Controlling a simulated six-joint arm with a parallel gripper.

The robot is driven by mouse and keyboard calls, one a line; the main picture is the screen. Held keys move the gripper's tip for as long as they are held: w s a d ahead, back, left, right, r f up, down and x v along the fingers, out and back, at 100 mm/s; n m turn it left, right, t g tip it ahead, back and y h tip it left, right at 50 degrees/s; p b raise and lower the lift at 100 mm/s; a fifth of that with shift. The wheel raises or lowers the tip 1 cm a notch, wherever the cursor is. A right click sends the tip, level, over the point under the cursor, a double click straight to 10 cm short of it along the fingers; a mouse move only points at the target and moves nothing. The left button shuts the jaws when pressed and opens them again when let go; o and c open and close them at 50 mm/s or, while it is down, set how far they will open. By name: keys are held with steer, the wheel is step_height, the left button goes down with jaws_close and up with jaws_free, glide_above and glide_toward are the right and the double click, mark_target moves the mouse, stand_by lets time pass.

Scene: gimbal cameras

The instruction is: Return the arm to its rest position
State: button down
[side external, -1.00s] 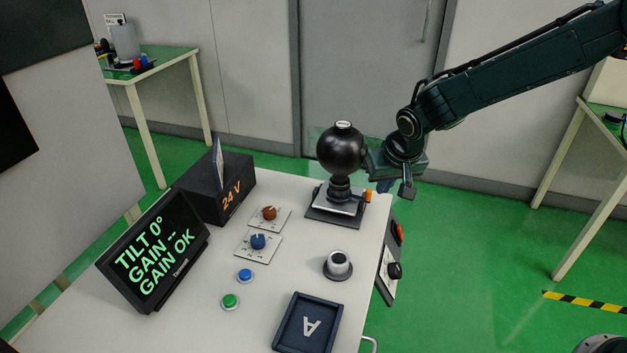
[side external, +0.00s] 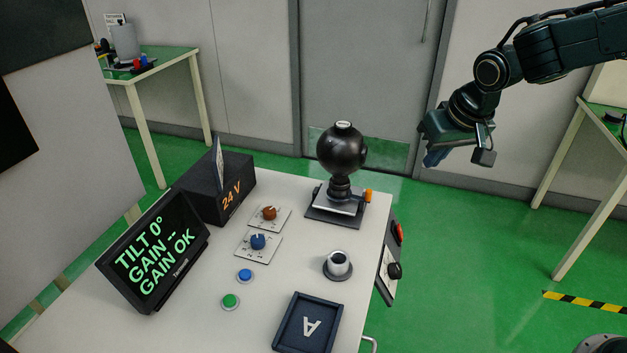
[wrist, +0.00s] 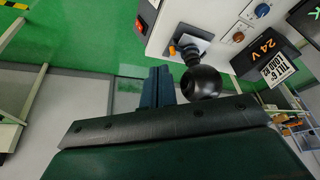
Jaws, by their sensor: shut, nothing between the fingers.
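My gripper (side external: 434,158) hangs in the air to the right of the white table, over the green floor, clear of everything. Its blue fingers (wrist: 157,87) are shut with nothing between them. The black ball-shaped camera (side external: 342,149) stands upright on its mount (side external: 336,203) at the table's back right corner, apart from my gripper. In the wrist view the ball (wrist: 201,83) shows just right of my fingers.
The table (side external: 310,254) carries a screen (side external: 155,245) reading TILT 0°, GAIN --, GAIN OK, a 24 V box (side external: 215,190), orange and blue knobs, blue and green buttons, a silver knob (side external: 338,264) and a tray marked A (side external: 335,328). Open floor lies right of it.

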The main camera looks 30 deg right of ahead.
steer(key=s+d+r, duration=0.1)
steer(key=s+r, duration=0.1)
steer(key=s, duration=0.6)
steer(key=s+d+r+n, duration=0.1)
steer(key=s+d+r, duration=0.1)
steer(key=s, duration=0.6)
steer(key=s+d+r+n+t, duration=0.1)
steer(key=s+d+r, duration=0.1)
steer(key=s, duration=0.6)
steer(key=shift+s+r+y, duration=0.3)
steer(key=shift+s+r, duration=0.1)
steer(key=shift+r, duration=0.2)
steer(key=c, duration=1.6)
jaws_free()
steer(key=shift+w, duration=0.1)
steer(key=shift+o, duration=1.1)
steer(key=shift+w, duration=0.2)
steer(key=w+a+f+n+t, duration=0.1)
steer(key=w+f, duration=0.1)
steer(key=w, duration=0.7)
steer(key=w+a+f+t, duration=0.1)
steer(key=w+f, duration=0.2)
steer(key=w, duration=0.7)
steer(key=w+a+f+t+y, duration=0.1)
steer(key=w+f, duration=1.2)
steer(key=shift+a+f, duration=0.3)
steer(key=shift+a, duration=0.05)
